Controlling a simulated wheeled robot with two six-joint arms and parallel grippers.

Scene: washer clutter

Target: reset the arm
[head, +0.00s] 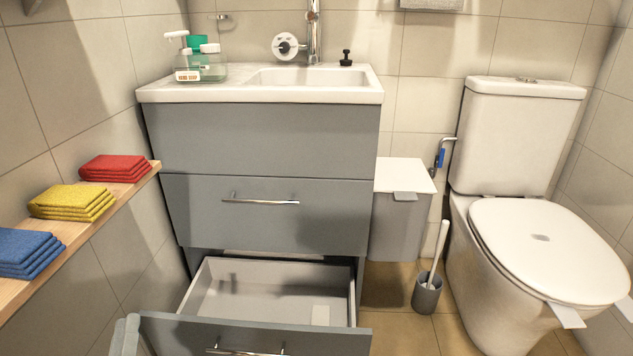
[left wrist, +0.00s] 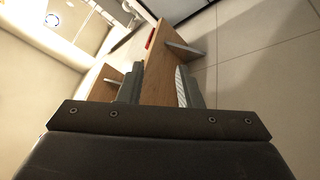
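My left gripper (left wrist: 157,84) shows in the left wrist view with its two grey fingers apart. The gap between them is empty, and a wooden shelf (left wrist: 163,65) shows behind it. In the head view only a grey part of my left arm or gripper (head: 126,336) shows at the bottom left, beside the left end of the open drawer front. Its fingertips cannot be made out there. My right gripper is in neither view.
The left wall's shelf (head: 76,228) bears blue (head: 25,252), yellow (head: 70,202) and red (head: 114,168) folded towels. A bin (head: 397,225), toilet brush (head: 427,293) and toilet (head: 540,250) stand right.

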